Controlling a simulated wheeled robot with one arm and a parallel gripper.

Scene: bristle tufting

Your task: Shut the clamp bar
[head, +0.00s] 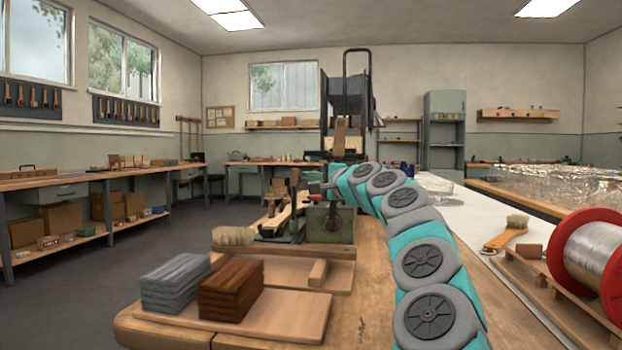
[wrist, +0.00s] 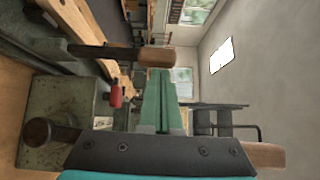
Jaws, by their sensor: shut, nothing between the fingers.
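The clamp bar appears to be the dark bar with a wooden grip (wrist: 155,57) in the wrist view. It stands raised beside the pale wooden block, and in the head view its grip (head: 295,178) points upward. My gripper (wrist: 163,82) is shut and empty, its green fingers alongside the grip with a small gap in the picture; I cannot tell the depth. In the head view my arm's end is at the green machine housing (head: 340,224), and the fingers are hard to make out there.
A wire spool (head: 596,258) and a brush (head: 506,232) are at the right.

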